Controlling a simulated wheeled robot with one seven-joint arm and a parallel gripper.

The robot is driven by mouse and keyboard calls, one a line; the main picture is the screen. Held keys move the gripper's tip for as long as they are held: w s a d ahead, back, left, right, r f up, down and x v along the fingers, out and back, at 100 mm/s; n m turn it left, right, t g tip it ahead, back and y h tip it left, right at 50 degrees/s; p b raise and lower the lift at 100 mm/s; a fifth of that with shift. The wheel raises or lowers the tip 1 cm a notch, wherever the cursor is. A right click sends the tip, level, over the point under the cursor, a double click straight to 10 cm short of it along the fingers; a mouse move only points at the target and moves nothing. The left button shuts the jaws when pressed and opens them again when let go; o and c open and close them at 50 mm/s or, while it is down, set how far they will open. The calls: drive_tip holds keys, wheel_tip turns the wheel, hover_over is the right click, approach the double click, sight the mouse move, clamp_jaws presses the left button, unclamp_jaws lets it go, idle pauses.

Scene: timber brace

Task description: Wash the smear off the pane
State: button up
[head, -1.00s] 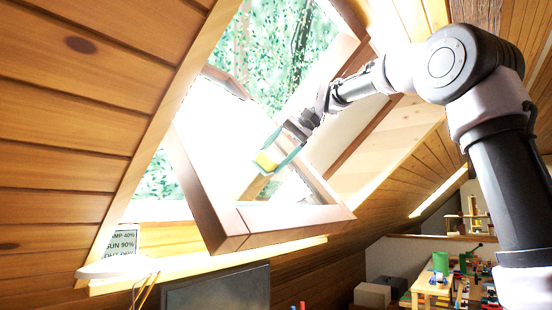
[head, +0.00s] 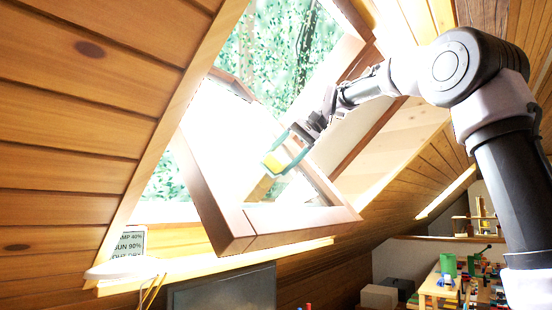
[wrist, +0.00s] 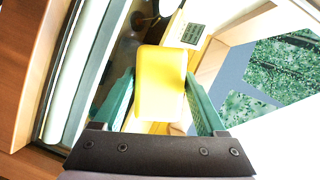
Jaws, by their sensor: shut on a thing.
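The pane (head: 225,135) is the glass of a tilted roof window in a brown wooden frame. Strong white glare covers much of it, and I cannot make out the smear. My gripper (head: 279,155) is shut on a yellow sponge (head: 274,164) in front of the pane's lower right part. In the wrist view the sponge (wrist: 160,82) sits between the teal fingers of my gripper (wrist: 160,100), filling the middle. I cannot tell whether the sponge touches the glass.
The window frame's lower rail (head: 295,222) and right side lie close to my gripper. A dark panel (head: 222,290) stands below the window. A cluttered table (head: 440,287) is at lower right.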

sight(280, 158)
drive_tip(key=shift+w+d+f, duration=0.15)
drive_tip(key=shift+w+f, duration=0.1)
drive_tip(key=shift+w, duration=0.05)
drive_tip(key=shift+s+d+r, duration=0.15)
drive_tip(key=shift+d+r, duration=0.2)
drive_tip(key=shift+r, duration=0.05)
drive_tip(key=shift+s+d+r, duration=0.65)
drive_tip(key=shift+d+r, duration=0.05)
drive_tip(key=shift+r, duration=0.15)
drive_tip(key=shift+s+d+r, duration=0.6)
drive_tip(key=shift+d+r, duration=0.05)
drive_tip(key=shift+r, duration=0.2)
drive_tip(key=shift+s+d+r, duration=0.7)
drive_tip(key=shift+d+r, duration=0.2)
drive_tip(key=shift+r, duration=0.1)
drive_tip(key=shift+d, duration=0.1)
